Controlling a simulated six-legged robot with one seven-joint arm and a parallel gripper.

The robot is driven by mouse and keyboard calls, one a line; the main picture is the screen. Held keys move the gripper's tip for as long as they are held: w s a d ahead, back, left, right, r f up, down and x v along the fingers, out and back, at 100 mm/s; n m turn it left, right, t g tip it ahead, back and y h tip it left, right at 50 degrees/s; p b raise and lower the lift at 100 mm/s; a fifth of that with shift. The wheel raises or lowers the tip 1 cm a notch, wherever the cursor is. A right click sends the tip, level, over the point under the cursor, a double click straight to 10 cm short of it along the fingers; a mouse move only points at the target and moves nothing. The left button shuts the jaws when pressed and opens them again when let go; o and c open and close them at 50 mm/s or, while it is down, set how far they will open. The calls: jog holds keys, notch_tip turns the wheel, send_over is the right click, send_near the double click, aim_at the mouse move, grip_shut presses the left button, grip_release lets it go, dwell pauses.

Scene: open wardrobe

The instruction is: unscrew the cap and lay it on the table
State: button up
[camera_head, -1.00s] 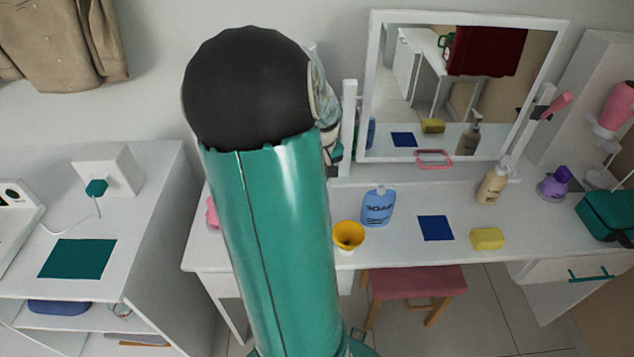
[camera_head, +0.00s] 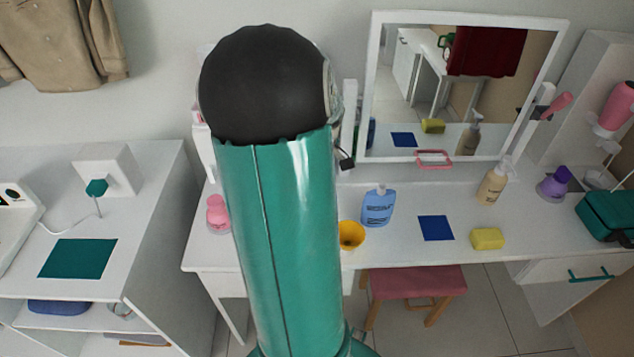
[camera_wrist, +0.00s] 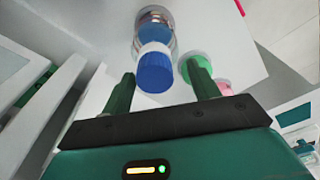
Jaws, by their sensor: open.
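A bottle (camera_wrist: 157,22) with a ribbed blue cap (camera_wrist: 154,73) and a white ring below the cap shows in the wrist view, on a white surface. My gripper (camera_wrist: 160,76) is open, with one green finger on each side of the cap. The fingers look apart from the cap, and nothing is held. In the head view my arm hides the gripper and this bottle. The white table (camera_head: 390,253) shows there to the right of my arm.
A green-and-white round item (camera_wrist: 196,66) is partly behind the right finger, with a pink item (camera_wrist: 224,87) beside it. On the table are a blue soap bottle (camera_head: 378,207), yellow cup (camera_head: 351,235), blue mat (camera_head: 436,228), yellow sponge (camera_head: 487,238) and pink bottle (camera_head: 218,213).

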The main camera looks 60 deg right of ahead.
jog(key=shift+s, duration=0.1)
jog(key=m, duration=0.4)
jog(key=shift+d+m+h, duration=0.1)
jog(key=shift+m+h, duration=0.2)
jog(key=shift+m, duration=0.1)
jog(key=m, duration=0.3)
jog(key=m+g, duration=0.1)
jog(key=m, duration=0.3)
jog(key=shift+m+h, duration=0.3)
jog(key=m, duration=0.4)
jog(key=shift+m, duration=0.4)
jog(key=shift+d, duration=0.15)
jog(key=c, duration=1)
